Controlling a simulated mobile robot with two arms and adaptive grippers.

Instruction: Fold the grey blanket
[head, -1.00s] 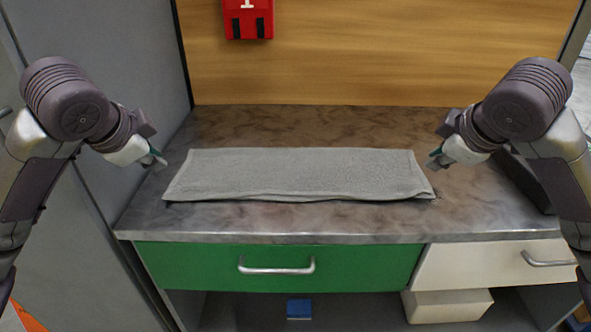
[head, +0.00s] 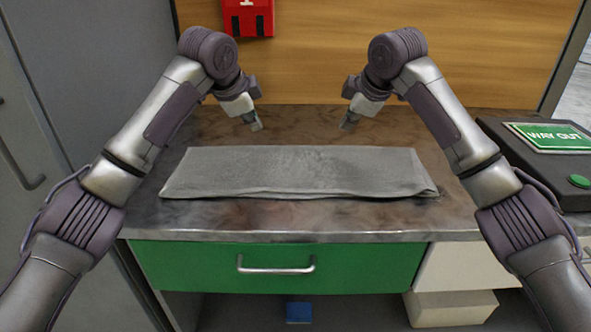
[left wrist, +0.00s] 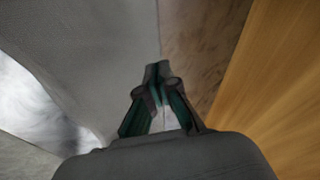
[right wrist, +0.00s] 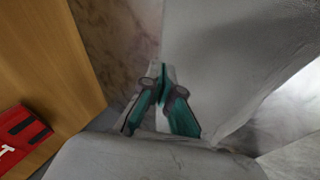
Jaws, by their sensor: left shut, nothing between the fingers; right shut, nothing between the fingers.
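The grey blanket (head: 300,173) lies flat on the worktop as a long, folded strip, its layered edge facing the front. It also fills much of the left wrist view (left wrist: 100,60) and the right wrist view (right wrist: 225,60). My left gripper (head: 256,125) is shut and empty above the worktop, just behind the blanket's far edge, left of the middle. My right gripper (head: 346,125) is shut and empty behind the same edge, right of the middle. Both grippers appear apart from the cloth. The shut fingertips show in both wrist views (left wrist: 160,70) (right wrist: 160,70).
The mottled worktop (head: 300,120) has bare strips behind and in front of the blanket. A black box with a green sign (head: 550,136) stands at the right. A wooden panel (head: 320,60) closes the back, with a red box (head: 248,15) on it. A green drawer (head: 210,265) is below.

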